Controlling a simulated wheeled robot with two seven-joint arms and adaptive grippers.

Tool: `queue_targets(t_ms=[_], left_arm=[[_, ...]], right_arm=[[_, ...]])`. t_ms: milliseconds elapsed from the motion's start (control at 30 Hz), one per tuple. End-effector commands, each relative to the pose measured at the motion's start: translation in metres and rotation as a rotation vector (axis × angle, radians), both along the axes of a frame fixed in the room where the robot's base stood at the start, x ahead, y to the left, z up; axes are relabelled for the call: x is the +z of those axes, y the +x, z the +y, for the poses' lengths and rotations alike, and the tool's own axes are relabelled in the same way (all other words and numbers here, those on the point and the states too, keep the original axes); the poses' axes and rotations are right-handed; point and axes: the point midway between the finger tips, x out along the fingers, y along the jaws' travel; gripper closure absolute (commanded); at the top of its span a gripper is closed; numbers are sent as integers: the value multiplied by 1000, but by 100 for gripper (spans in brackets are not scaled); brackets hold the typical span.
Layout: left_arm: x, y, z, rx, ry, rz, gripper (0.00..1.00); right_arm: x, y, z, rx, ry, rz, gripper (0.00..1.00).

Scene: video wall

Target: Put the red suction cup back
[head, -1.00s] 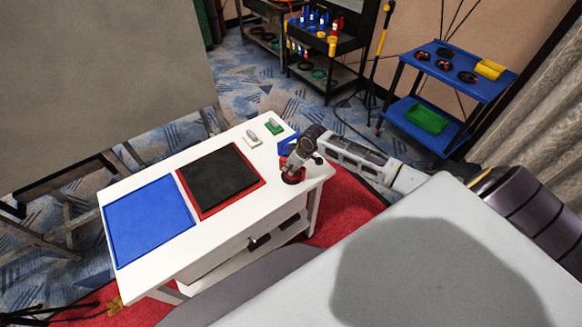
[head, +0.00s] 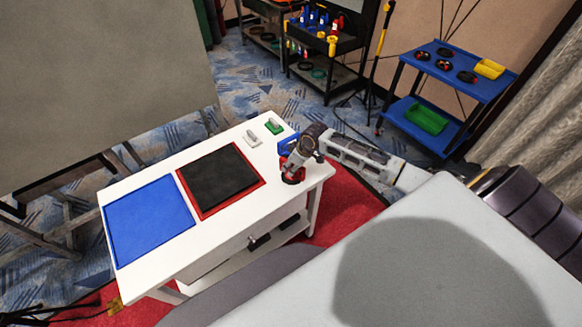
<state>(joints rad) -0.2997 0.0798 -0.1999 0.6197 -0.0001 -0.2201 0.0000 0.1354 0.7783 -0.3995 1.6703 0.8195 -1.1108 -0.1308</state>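The red suction cup (head: 293,178) is at the right end of the white table, with a dark round part low down and red parts above. My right gripper (head: 290,165) is right at it, pointing down, and covers much of it. I cannot tell whether the fingers are closed on it, or whether the cup touches the tabletop. My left gripper is not in view.
The white table (head: 190,255) carries a blue panel (head: 148,220), a black panel with red rim (head: 218,180), a green-based item (head: 273,127), a grey item (head: 252,137) and a blue piece (head: 287,144) behind my gripper. A blue cart (head: 440,72) stands at right.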

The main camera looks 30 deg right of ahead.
Motion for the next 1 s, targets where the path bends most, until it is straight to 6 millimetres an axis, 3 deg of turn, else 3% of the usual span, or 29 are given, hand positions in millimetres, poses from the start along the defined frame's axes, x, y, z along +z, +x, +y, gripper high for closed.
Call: queue_targets(t_ms=[700,1000], left_arm=[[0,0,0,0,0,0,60],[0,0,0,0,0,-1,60]], right_arm=[[79,-29,-15,1,-2,0,64],[99,-36,-18,0,0,1,64]])
